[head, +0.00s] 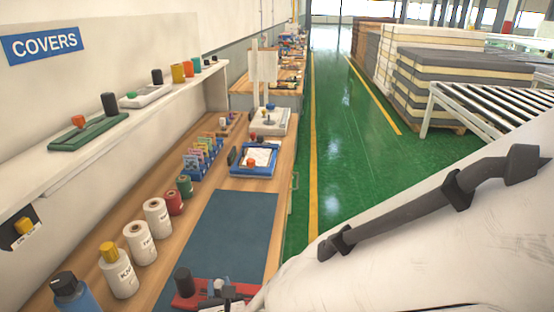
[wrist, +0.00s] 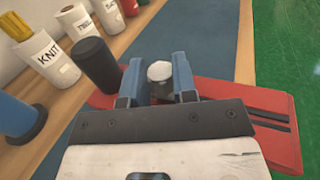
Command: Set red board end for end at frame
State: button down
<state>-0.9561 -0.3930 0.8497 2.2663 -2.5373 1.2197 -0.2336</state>
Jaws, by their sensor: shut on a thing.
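The red board (head: 186,300) is at the bottom of the head view, over the near end of the blue mat (head: 235,215). It also shows in the wrist view (wrist: 272,145), with dark stripes at its right end. A black cylinder (wrist: 95,65) stands near its left end, and a pale-topped knob (wrist: 160,72) rises near its middle. My gripper (wrist: 159,84) has its blue fingers shut on this knob, one on each side. My gripper's body hides part of the board. I cannot tell whether the board touches the mat.
White spools (head: 157,217) and a blue bottle (head: 75,293) stand along the bench's left side. A similar green board (head: 85,137) lies on the shelf. A blue tray (head: 254,162) is beyond the mat. The mat's middle is clear; green floor lies to the right.

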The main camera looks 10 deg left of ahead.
aim_at(191, 290)
jog(key=w+a, duration=0.6)
jog(key=shift+w+a+f, duration=0.1)
jog(key=shift+w+f, duration=0.25)
jog(key=shift+f, duration=0.1)
jog(key=shift+f, duration=1.7)
jog(key=shift+f, duration=0.1)
jog(key=c, duration=0.9)
grip_release()
jog(key=shift+v, duration=2.8)
